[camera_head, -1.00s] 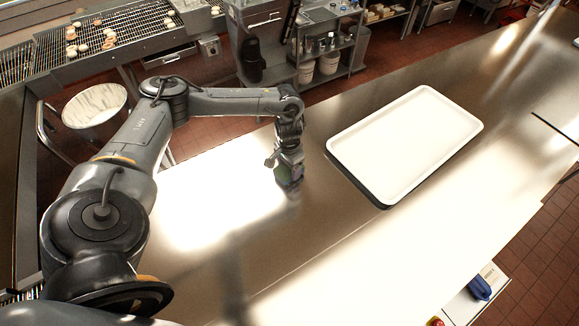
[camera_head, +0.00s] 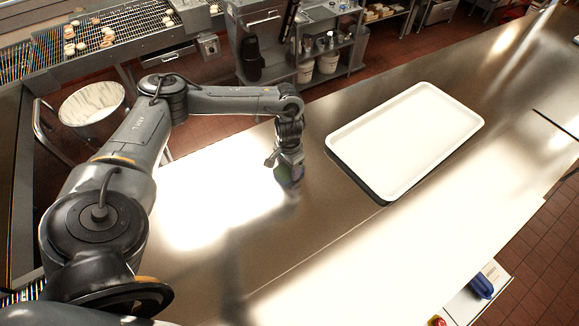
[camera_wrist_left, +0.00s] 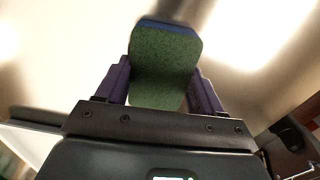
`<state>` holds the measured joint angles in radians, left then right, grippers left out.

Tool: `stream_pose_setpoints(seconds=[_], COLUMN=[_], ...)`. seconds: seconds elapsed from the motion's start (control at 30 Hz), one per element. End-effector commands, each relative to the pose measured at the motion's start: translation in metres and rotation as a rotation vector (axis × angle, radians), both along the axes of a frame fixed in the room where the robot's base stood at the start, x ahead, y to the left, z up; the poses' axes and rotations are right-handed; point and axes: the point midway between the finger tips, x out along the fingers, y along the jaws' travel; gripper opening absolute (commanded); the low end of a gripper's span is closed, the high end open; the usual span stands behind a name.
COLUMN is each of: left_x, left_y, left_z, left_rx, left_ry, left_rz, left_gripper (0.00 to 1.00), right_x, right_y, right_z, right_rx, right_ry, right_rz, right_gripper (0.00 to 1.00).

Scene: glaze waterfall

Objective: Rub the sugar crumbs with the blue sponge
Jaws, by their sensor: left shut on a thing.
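My left gripper (camera_head: 289,177) is over the steel counter (camera_head: 240,262), to the left of the white tray. It is shut on the sponge (camera_wrist_left: 165,62), which shows a speckled green face and a blue edge in the left wrist view. The sponge sits between the two purple fingers (camera_wrist_left: 164,88). In the head view the sponge is small, dark and mostly hidden by the gripper. Whether it touches the counter is hard to tell. I cannot make out sugar crumbs; strong glare covers the counter around the gripper. My right gripper is not in view.
A white rectangular tray (camera_head: 420,91) lies on the counter right of the gripper. A blue object (camera_head: 481,286) lies on a white surface at lower right. A metal bowl (camera_head: 92,103) and a conveyor with doughnuts (camera_head: 110,39) stand beyond the counter. The counter's near part is clear.

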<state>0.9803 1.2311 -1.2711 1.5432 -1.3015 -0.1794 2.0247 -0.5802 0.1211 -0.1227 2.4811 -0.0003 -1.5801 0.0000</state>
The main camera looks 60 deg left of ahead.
Motion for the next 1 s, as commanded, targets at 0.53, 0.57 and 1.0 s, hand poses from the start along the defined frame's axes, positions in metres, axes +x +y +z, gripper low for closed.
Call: stream_pose_setpoints(seconds=[0.53,0.57,1.0], left_x=[0.002,0.003,0.006], left_y=[-0.001,-0.001,-0.004], left_z=[0.047,0.049,0.079], left_rx=[0.001,0.001,0.000], left_ry=[0.002,0.002,0.000], left_rz=[-0.008,-0.009,-0.015], left_gripper=[0.39,0.39,0.39], right_x=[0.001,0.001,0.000], right_y=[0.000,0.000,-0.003], right_z=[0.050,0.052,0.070], right_rx=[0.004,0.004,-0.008], right_ry=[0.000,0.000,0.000], right_rz=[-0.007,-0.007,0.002], right_gripper=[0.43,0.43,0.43])
